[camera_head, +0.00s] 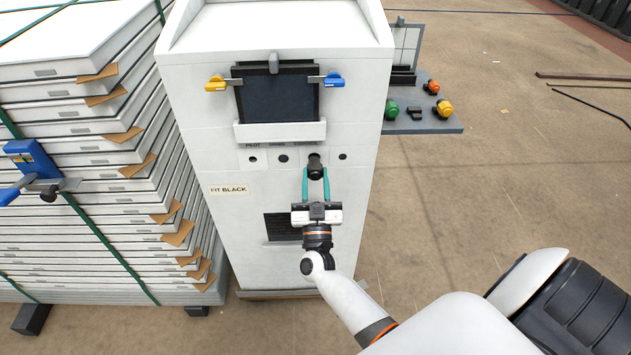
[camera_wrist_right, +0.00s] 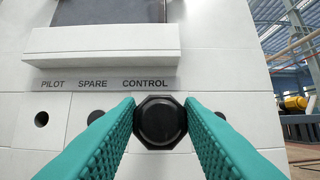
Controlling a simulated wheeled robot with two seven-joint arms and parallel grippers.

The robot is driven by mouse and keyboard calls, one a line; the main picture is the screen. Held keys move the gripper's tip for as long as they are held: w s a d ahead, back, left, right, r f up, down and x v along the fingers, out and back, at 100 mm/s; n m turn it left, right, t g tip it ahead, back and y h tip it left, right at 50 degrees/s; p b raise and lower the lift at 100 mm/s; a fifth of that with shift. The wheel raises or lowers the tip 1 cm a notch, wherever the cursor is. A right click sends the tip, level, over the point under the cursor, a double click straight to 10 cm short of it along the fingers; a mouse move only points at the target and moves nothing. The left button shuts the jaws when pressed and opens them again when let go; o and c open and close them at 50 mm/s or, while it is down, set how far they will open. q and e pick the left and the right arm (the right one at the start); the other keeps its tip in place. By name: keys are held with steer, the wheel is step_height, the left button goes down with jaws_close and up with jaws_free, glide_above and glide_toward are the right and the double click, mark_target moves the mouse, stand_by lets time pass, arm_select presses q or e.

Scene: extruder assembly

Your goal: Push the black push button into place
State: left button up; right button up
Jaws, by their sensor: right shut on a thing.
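The black push button (camera_head: 315,163) is held in front of the white cabinet (camera_head: 290,185), in the row of panel holes. In the right wrist view, its dark hexagonal face (camera_wrist_right: 160,122) sits below the CONTROL label (camera_wrist_right: 145,84). My right gripper (camera_head: 316,176) is shut on the button, with one teal finger on each side. The button covers the panel behind it, so I cannot tell how deep it sits in a hole. My left gripper is not in view.
Other panel holes show left (camera_wrist_right: 41,119) and right (camera_head: 343,156) of the button. A ledge (camera_head: 280,131) juts out above the row. A side shelf (camera_head: 435,122) holds green, orange and yellow buttons. Stacked white panels (camera_head: 90,210) stand close on the left.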

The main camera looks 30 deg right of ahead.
steer(key=shift+w+d+b, duration=0.25)
steer(key=shift+w+d, duration=0.15)
steer(key=shift+w, duration=0.25)
steer(key=shift+w+d+b, duration=0.2)
steer(key=shift+w+d, duration=0.2)
steer(key=shift+w, duration=0.25)
stand_by(0.6)
steer(key=o, duration=1)
steer(key=shift+o, duration=0.2)
steer(key=b+v, duration=0.1)
steer(key=v, duration=1.1)
